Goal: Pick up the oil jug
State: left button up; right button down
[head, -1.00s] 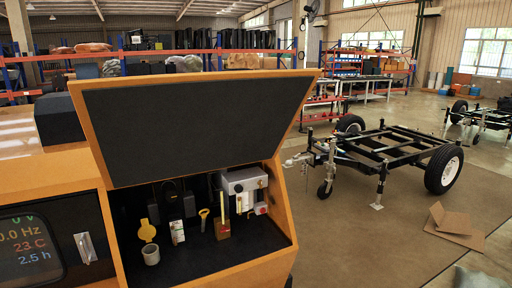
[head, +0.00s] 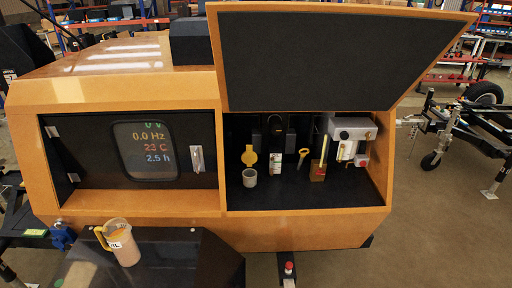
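The oil jug (head: 124,246) is a translucent jug with a yellow handle and a white label, filled with a light brownish content. It stands upright at the lower left of the head view, on a dark flat surface (head: 190,262) in front of the orange machine. Its yellow handle is on its left side. Neither of my grippers shows in the head view.
The orange machine (head: 130,199) has a raised lid (head: 330,62) over an open dark compartment. In it stand a grey cup with a yellow cap (head: 249,178), a small white bottle (head: 275,163) and a brown block (head: 318,171). A blue item (head: 62,236) is left of the jug.

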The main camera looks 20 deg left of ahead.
aim_at(117, 231)
jog(key=k+u, duration=0.15)
jog(key=u, duration=1.7)
